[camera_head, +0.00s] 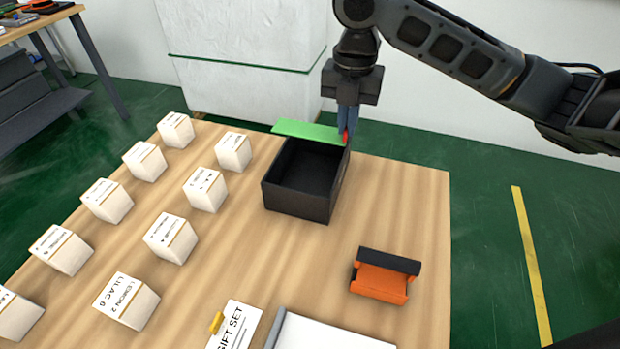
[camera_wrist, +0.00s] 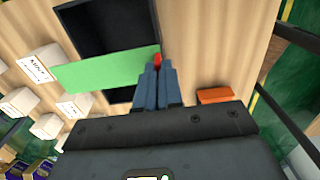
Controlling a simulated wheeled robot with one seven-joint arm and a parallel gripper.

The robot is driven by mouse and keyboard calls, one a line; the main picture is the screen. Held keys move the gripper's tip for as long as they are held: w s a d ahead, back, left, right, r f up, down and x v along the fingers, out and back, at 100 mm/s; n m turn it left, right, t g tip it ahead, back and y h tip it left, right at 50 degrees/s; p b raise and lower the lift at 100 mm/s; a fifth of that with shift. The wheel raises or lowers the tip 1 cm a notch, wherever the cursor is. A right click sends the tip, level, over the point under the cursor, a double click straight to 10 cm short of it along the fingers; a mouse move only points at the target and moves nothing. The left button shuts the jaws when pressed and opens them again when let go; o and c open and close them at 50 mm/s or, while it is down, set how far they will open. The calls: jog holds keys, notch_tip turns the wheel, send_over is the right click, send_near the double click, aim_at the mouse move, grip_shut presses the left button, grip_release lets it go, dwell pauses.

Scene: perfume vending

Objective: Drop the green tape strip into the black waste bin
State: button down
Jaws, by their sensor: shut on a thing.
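The green tape strip (camera_head: 309,132) is held by one end in my gripper (camera_head: 346,133), which is shut on it near a small red tip. The strip runs out to the left from the fingers, about level, and also shows in the wrist view (camera_wrist: 108,71). The black waste bin (camera_head: 298,204) stands open on the table. In the head view the strip lies across the bin's far rim; in the wrist view it crosses over part of the bin (camera_wrist: 95,15). The strip looks above the bin, not inside it. My gripper (camera_wrist: 158,66) is at the bin's far right corner.
White labelled boxes (camera_head: 204,189) stand in rows left of the bin. An orange and black dispenser (camera_head: 381,279) sits to the front right. A gift set card (camera_head: 234,327) and a white sheet (camera_head: 330,334) lie at the front. The wooden table (camera_head: 405,200) is bare right of the bin.

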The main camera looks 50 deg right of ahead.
jog(key=c, duration=1.2)
grip_release()
jog(key=shift+r, duration=0.1)
notch_tip(320, 180, up, 8)
jog(key=shift+f, duration=0.15)
